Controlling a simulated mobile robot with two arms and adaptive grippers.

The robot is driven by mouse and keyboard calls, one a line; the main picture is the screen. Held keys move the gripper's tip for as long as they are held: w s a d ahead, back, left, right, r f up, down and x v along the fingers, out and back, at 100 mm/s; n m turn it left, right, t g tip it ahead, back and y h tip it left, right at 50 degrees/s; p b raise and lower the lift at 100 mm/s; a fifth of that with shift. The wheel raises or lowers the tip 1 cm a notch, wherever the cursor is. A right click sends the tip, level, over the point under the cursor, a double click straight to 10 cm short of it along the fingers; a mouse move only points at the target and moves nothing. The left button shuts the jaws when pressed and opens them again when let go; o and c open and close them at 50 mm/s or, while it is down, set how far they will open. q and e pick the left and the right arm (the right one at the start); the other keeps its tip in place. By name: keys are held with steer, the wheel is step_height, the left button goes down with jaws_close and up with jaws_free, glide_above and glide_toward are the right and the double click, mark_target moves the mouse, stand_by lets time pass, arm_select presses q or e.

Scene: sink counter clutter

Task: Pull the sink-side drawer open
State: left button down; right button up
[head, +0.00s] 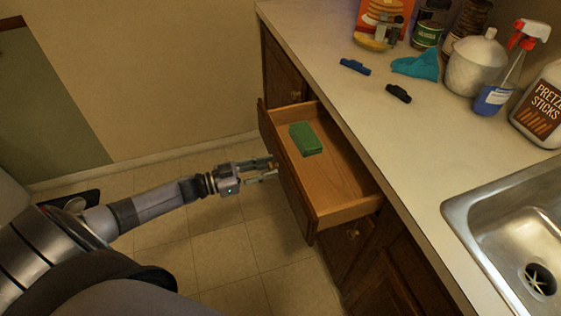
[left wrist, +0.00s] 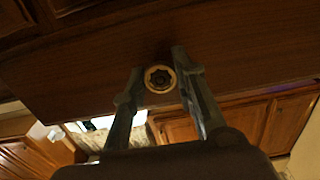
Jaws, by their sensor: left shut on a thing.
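The sink-side drawer (head: 335,178) is pulled well out from under the counter, with its light wooden inside showing in the head view. A green block, like a sponge (head: 305,139), lies in it. My left gripper (head: 273,168) is at the outer face of the drawer front, its fingers reaching to it. In the left wrist view, the round brass-coloured knob (left wrist: 160,79) on the dark drawer front (left wrist: 85,75) sits between the two fingers of my left gripper (left wrist: 158,64). The gripper is shut on the knob. My right gripper is not in view.
The counter (head: 385,120) above holds a blue cloth (head: 417,66), two small dark clips, a white lidded jar (head: 474,66), a spray bottle (head: 493,97) and other containers. The metal sink (head: 470,207) is at right. The tiled floor (head: 225,250) before the drawer is clear.

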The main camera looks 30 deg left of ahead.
arm_select(q)
steer(key=p+v, duration=0.1)
steer(key=v, duration=1.4)
steer(key=shift+s+a+p, duration=0.15)
steer(key=shift+a+p, duration=0.05)
steer(key=shift+p, duration=0.15)
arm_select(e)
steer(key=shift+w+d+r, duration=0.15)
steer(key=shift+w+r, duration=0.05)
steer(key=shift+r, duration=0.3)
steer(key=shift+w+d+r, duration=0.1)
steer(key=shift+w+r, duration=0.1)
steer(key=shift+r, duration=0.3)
arm_select(q)
steer(key=c, duration=1.7)
jaws_free()
steer(key=o, duration=0.4)
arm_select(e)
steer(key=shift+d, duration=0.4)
arm_select(q)
steer(key=shift+s, duration=0.1)
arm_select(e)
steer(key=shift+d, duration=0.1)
arm_select(q)
steer(key=v, duration=1.2)
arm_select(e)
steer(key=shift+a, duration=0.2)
